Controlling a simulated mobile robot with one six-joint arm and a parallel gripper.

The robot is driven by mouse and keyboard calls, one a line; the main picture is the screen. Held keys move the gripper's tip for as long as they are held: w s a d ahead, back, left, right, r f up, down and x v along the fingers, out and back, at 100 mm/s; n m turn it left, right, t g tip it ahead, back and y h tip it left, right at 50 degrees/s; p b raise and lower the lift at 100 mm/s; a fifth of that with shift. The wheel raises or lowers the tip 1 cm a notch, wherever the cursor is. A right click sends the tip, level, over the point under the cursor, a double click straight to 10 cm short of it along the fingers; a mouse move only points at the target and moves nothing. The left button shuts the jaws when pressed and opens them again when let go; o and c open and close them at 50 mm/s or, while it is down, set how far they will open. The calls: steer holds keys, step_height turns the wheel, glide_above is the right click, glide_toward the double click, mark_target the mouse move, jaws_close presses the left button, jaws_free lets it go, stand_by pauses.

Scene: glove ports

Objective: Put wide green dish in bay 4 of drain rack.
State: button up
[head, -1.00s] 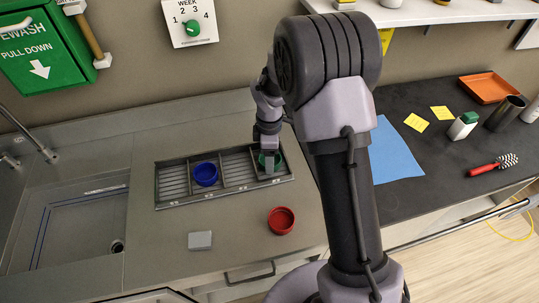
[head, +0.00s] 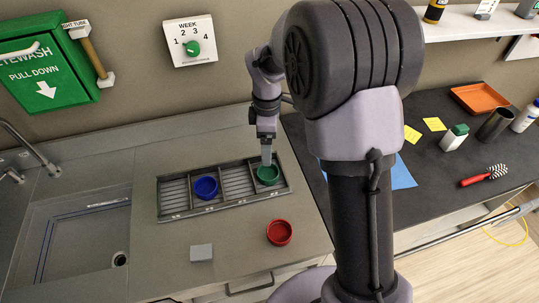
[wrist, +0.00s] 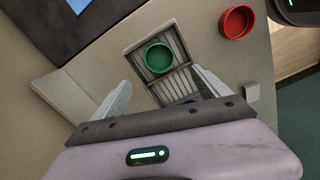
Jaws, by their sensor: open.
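The wide green dish (head: 268,174) sits in the rightmost bay of the drain rack (head: 225,207). In the wrist view the green dish (wrist: 159,58) lies inside the end bay, flat on the slats, beyond my fingertips. My gripper (head: 266,158) is above the dish in the head view, apart from it. In the wrist view its two fingers (wrist: 160,92) are spread wide with nothing between them. A blue dish (head: 206,187) sits in the second bay from the left.
A red dish (head: 279,232) and a small grey block (head: 201,252) lie on the counter in front of the rack. A sink (head: 85,240) is at left.

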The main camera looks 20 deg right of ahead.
steer(key=s+a+r+m+t, duration=0.1)
steer(key=s+r+m+t, duration=0.1)
steer(key=s+r+m, duration=0.5)
steer(key=s+a+r+m+t, duration=0.1)
steer(key=s+r+m, duration=0.2)
steer(key=s, duration=0.3)
steer(key=s+r+m+t+y, duration=0.1)
steer(key=s+r+m, duration=0.2)
steer(key=s+m, duration=0.2)
steer(key=s+a+r+m+t+y, duration=0.1)
steer(key=s+r+m, duration=0.2)
steer(key=s, duration=0.4)
steer(key=shift+a+m+t, duration=0.35)
steer(key=shift+m+t, duration=0.05)
steer(key=shift+m, duration=0.1)
